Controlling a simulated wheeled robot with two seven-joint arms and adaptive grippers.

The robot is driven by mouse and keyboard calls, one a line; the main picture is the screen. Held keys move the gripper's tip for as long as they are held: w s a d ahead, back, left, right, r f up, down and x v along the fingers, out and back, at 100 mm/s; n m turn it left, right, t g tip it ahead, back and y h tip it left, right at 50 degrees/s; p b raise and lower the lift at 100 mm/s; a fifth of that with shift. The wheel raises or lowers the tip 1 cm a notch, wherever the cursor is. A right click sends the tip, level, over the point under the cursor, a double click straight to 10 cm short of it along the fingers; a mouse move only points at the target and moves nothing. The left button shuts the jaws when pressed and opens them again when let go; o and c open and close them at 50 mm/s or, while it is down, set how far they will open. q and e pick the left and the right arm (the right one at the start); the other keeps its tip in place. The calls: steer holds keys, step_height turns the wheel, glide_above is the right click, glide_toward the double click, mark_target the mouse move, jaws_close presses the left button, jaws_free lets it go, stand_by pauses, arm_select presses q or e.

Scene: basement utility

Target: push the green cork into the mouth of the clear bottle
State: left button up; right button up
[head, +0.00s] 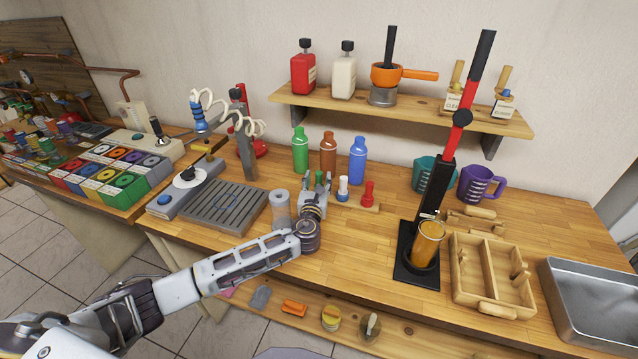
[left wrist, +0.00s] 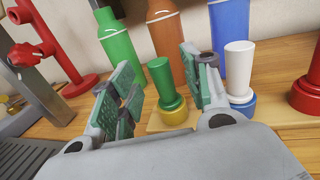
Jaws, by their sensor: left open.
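No contact with the cork is visible. In the head view the cork is mostly hidden by my gripper. A greyish see-through vessel (head: 280,209) stands upright just left of my gripper and looks like the clear bottle; its mouth is hard to make out. My right gripper is not in view.
A white stopper (head: 343,183) and a red stopper (head: 367,192) stand right of the gripper. Green (head: 300,152), brown (head: 328,154) and blue (head: 357,160) bottles stand behind. A red-levered press (head: 460,125) holds an amber vessel (head: 427,246). Bare bench lies before the press.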

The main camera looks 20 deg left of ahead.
mark_target(318, 177)
arm_select(q)
steer(key=shift+w+a, duration=0.15)
steer(key=shift+w, duration=0.7)
steer(key=shift+w+a, duration=0.15)
steer(key=shift+w, duration=0.7)
steer(key=shift+c, duration=1)
steer(key=c, duration=0.8)
steer(key=shift+r, duration=0.15)
